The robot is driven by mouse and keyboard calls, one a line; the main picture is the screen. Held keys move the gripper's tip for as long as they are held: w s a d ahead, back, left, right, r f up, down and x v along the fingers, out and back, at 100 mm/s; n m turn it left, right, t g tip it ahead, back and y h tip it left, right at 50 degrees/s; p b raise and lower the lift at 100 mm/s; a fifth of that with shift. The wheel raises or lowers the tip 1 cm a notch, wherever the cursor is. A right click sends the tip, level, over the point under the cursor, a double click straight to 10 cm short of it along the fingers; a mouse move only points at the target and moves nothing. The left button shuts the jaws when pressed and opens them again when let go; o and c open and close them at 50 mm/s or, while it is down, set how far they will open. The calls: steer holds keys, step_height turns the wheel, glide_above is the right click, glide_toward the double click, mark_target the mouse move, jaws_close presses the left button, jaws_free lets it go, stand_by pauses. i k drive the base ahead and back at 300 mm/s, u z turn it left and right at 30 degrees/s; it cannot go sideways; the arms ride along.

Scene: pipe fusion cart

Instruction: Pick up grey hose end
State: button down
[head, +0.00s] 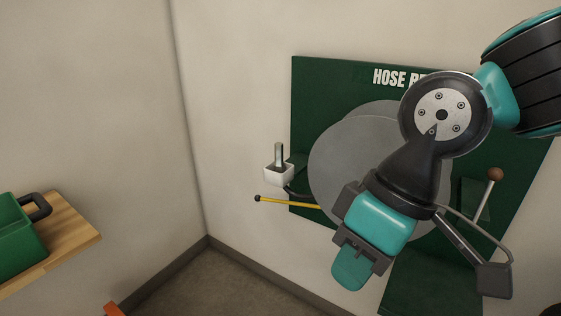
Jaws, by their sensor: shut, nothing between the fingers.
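A green board (310,85) on the wall, its lettering partly hidden by my arm, carries a large grey reel disc (335,165). At the board's left edge is a pale block (278,175) with a grey metal tube (279,154) standing upright from it. A short dark hose piece (298,194) runs from near the block toward the reel. I cannot tell for certain which part is the grey hose end. My gripper (350,282) is in front of the reel's lower part, below and right of the block and apart from it. It is shut and empty.
A yellow rod (285,202) with a dark tip sticks out left below the block. A lever with a brown knob (495,174) is at the board's right. The floor by the corner is clear.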

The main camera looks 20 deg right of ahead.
mark_target(279, 166)
steer(key=u, duration=0.05)
steer(key=k, duration=0.5)
steer(key=u, duration=0.55)
steer(key=i, duration=1.5)
steer(key=u, duration=0.05)
